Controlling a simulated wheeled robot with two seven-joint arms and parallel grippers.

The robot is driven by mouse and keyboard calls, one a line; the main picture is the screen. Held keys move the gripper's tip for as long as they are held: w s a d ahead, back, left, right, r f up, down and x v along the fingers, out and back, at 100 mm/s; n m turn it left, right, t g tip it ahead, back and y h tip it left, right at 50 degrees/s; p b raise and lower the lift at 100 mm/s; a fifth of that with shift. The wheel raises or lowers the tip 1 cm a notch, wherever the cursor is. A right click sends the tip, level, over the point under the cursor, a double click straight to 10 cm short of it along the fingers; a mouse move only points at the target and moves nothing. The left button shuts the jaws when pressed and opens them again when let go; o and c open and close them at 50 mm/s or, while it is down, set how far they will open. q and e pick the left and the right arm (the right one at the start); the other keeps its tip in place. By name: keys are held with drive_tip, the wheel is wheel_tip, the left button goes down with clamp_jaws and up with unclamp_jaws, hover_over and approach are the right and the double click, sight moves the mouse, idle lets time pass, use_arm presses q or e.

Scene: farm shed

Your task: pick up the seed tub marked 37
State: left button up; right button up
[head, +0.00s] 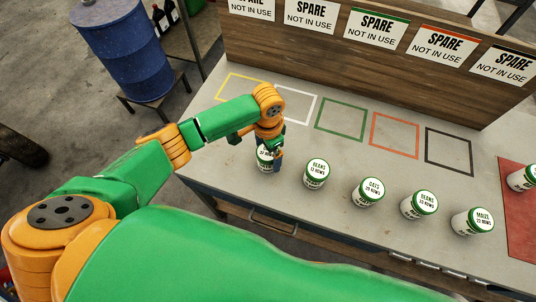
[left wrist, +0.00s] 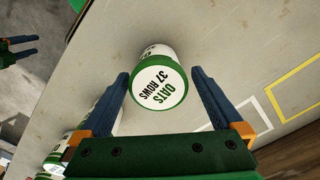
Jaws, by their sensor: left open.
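The seed tub marked 37 (head: 263,165) is a white tub with a green-rimmed lid, standing on the grey bench at the left end of a row of tubs. In the left wrist view the two blue fingers are apart, one on each side of the tub, with small gaps. My right gripper (left wrist: 20,48) shows small at the left wrist view's left edge, its fingers apart and empty.
Similar tubs stand to the right: beans 12 (head: 316,173), oats (head: 369,191), beans (head: 420,204) and maize (head: 473,221). Coloured outlined squares (head: 340,119) lie bare behind the row, below "SPARE" signs (head: 378,28). A red mat (head: 520,210) is at right, a blue drum (head: 125,55) at left.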

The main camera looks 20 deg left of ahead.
use_arm(q)
drive_tip(key=shift+s+r, duration=0.15)
drive_tip(key=shift+s, duration=0.05)
drive_tip(key=c, duration=1.2)
drive_tip(key=shift+w, duration=0.1)
drive_tip(key=shift+c, duration=1)
